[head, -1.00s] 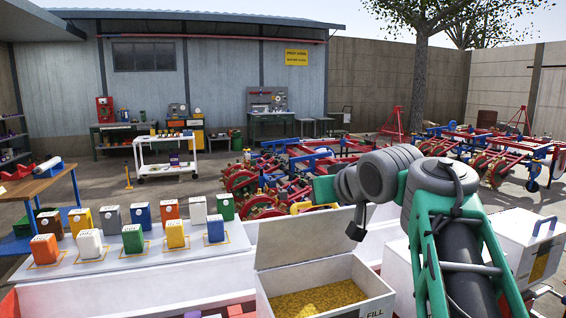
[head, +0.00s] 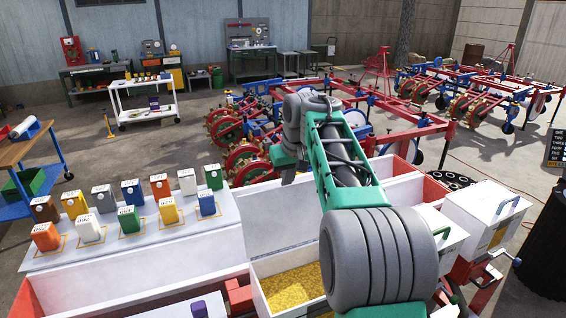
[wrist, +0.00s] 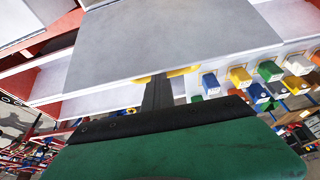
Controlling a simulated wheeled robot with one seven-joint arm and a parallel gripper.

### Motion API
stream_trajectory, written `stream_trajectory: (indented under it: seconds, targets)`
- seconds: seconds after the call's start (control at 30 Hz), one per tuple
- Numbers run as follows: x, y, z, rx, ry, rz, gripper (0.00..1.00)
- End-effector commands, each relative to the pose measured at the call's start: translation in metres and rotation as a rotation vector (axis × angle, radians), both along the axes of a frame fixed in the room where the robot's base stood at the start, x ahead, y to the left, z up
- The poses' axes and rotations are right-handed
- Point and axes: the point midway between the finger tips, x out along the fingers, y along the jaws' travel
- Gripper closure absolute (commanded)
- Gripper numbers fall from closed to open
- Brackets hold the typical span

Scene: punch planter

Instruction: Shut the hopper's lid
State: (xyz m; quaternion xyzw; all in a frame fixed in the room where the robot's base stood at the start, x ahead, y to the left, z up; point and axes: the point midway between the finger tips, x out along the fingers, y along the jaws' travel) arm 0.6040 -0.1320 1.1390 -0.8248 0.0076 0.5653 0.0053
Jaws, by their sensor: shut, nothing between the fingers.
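The hopper (head: 262,292) is a white box with yellow grain inside, low in the middle of the head view. Its lid (head: 275,215) is a pale panel standing up and open at the hopper's far side, partly hidden by my arm. My gripper (head: 288,178) is at the lid's upper edge in the head view, mostly hidden by my arm. In the wrist view a large grey panel, which looks like the lid (wrist: 170,45), fills the upper middle. My shut, empty fingers (wrist: 158,92) reach to its edge; I cannot tell whether they touch.
A white shelf (head: 130,245) with several coloured jars is left of the hopper. Red and blue farm machines (head: 235,135) are behind. A white cart (head: 140,105) stands farther back.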

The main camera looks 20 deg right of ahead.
Motion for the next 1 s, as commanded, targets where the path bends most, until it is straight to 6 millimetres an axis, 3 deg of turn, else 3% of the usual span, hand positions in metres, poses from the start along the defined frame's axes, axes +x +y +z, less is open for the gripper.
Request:
stream_trajectory:
  seconds: [0.13, 0.5, 0.63, 0.77, 1.0]
  targets:
    - [0.006, 0.002, 0.003, 0.002, 0.011, 0.005, 1.00]
    - [0.026, 0.005, 0.074, 0.008, 0.072, 0.003, 1.00]
    - [0.030, 0.007, 0.085, 0.001, 0.092, 0.001, 1.00]
    - [0.031, 0.009, 0.076, 0.001, 0.098, 0.001, 1.00]
    - [0.043, 0.011, 0.031, 0.001, 0.097, 0.003, 1.00]
